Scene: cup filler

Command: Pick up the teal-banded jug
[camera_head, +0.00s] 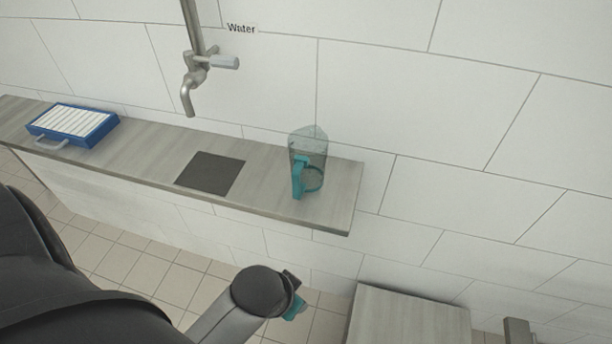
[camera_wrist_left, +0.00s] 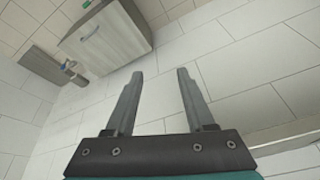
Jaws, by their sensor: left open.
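The teal-banded jug (camera_head: 317,152) is clear, with a teal handle and a teal band. It stands upright near the right end of the wall shelf (camera_head: 265,195) in the head view. My left gripper (camera_wrist_left: 160,73) is open and empty in the left wrist view, its two fingers apart. In the head view, its teal part shows at the end of my arm, below and in front of the shelf and apart from the jug. The jug is not seen in the left wrist view. My right gripper is not in view.
A metal tap (camera_head: 190,82) labelled "Water" hangs on the wall above a dark square pad (camera_head: 210,174). A blue tray (camera_head: 72,124) with white strips lies at the shelf's left end. A grey wooden cabinet (camera_head: 408,318) stands lower right. The shelf between pad and jug is clear.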

